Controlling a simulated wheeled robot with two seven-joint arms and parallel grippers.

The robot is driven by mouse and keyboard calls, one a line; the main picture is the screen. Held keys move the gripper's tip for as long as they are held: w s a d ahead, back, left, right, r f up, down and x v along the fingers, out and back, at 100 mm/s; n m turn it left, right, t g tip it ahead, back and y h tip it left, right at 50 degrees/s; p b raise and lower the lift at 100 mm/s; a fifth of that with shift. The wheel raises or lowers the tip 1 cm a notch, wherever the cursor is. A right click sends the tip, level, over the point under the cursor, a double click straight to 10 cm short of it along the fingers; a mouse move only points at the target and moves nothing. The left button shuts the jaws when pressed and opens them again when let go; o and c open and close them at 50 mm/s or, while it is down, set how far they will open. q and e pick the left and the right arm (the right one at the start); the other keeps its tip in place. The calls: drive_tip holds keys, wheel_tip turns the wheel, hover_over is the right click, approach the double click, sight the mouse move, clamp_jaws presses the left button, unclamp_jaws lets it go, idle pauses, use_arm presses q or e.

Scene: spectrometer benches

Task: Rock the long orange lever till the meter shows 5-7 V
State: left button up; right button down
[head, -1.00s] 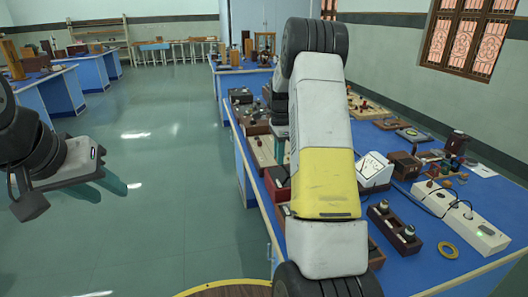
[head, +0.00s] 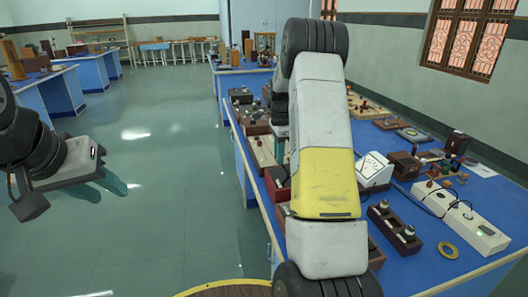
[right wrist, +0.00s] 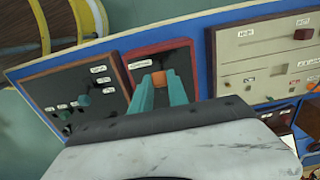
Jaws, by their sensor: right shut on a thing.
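In the right wrist view, my right gripper (right wrist: 160,92) has its teal fingers shut on an orange lever end (right wrist: 159,79). The lever stands on a dark panel in a red-framed box (right wrist: 162,47); the rest of it is hidden by the fingers. In the head view my right arm covers much of the bench and hides the lever. A white meter (head: 374,170) with a dial stands just right of that arm; its reading is too small to tell. My left gripper (head: 104,187) is empty over the floor at left, its teal fingers apart.
In the right wrist view, a wooden box with knobs (right wrist: 75,90) lies left of the red-framed box and a cream panel (right wrist: 262,57) lies to its right. The floor at left is clear.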

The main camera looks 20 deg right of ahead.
idle(0.4)
drive_tip(key=shift+d+r+y, duration=0.2)
drive_tip(key=shift+d+y, duration=0.25)
drive_tip(key=shift+d, duration=0.05)
drive_tip(key=shift+d+r+y, duration=0.15)
drive_tip(key=shift+d+y, duration=0.3)
drive_tip(key=shift+d, duration=0.05)
drive_tip(key=d+y, duration=0.2)
drive_tip(key=shift+d+r+y, duration=0.2)
drive_tip(key=shift+y, duration=0.1)
drive_tip(key=shift+s+d, duration=0.1)
drive_tip(key=shift+d, duration=0.7)
drive_tip(key=c, duration=1.3)
unclamp_jaws()
drive_tip(key=shift+d, duration=0.1)
drive_tip(key=shift+v, duration=3.85)
